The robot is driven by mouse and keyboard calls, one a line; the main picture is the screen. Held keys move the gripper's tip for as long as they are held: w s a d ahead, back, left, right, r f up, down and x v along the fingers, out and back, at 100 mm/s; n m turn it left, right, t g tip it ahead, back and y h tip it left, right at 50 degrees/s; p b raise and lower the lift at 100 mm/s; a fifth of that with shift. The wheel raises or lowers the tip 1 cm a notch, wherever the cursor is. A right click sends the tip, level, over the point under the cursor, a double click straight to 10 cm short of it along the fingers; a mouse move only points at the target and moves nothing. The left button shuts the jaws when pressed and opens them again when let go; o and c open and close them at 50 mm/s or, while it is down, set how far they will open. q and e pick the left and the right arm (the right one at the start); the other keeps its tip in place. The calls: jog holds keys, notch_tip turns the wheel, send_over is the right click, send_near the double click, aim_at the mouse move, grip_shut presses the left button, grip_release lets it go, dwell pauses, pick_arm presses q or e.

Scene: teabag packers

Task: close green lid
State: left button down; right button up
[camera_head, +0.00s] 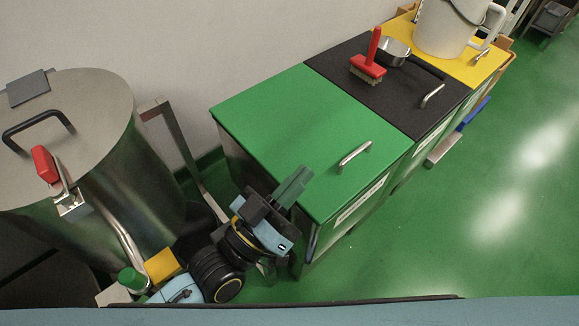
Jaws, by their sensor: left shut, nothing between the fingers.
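The green lid (298,132) lies flat on top of the nearest bin in a row along the wall, and looks closed. A metal handle (354,156) sits near its right edge. My left gripper (296,184) is shut and empty at the lid's near left corner, with its fingers over or against the edge. I cannot tell whether they touch the lid. My right gripper is not in view.
A black lid (385,92) holds a red brush (369,62) and a metal scoop (394,50). Beyond it, a yellow lid (458,66) carries a white bucket (444,28). A large steel drum (150,170) stands at left. The green floor (480,220) at right is clear.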

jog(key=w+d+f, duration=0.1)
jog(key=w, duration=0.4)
pick_arm(q)
jog(key=shift+d+f+m+b, duration=0.5)
jog(key=shift+d+f+b, duration=0.15)
jog(key=shift+f, duration=1.25)
notch_tip(320, 180, up, 5)
jog(key=a+p, duration=0.1)
jog(key=p, duration=0.4)
jog(key=v, duration=1)
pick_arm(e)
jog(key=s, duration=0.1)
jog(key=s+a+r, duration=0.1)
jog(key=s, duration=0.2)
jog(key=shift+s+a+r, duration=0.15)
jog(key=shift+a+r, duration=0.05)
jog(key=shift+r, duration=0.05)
pick_arm(q)
jog(key=shift+w+a, duration=0.1)
jog(key=shift+r, duration=0.1)
